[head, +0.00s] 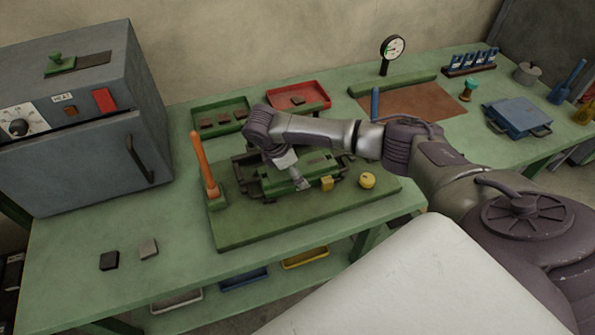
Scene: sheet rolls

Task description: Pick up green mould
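The green mould (318,162) is a flat block with dark handles at its sides. It sits on the green base plate (240,232) in the middle of the bench. My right arm reaches in from the right and bends down over it. My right gripper (301,184) is at the mould's top, near its front edge; touching or apart cannot be told. The wrist hides part of the mould, and the fingers are too small to tell open from shut. My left gripper is not in view.
An orange upright handle (204,160) stands left of the mould. A yellow knob (367,180) and a small yellow block (327,184) are at its right front. A grey oven (80,145) fills the left; a blue mould (518,115) lies far right. The front-left bench is mostly clear.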

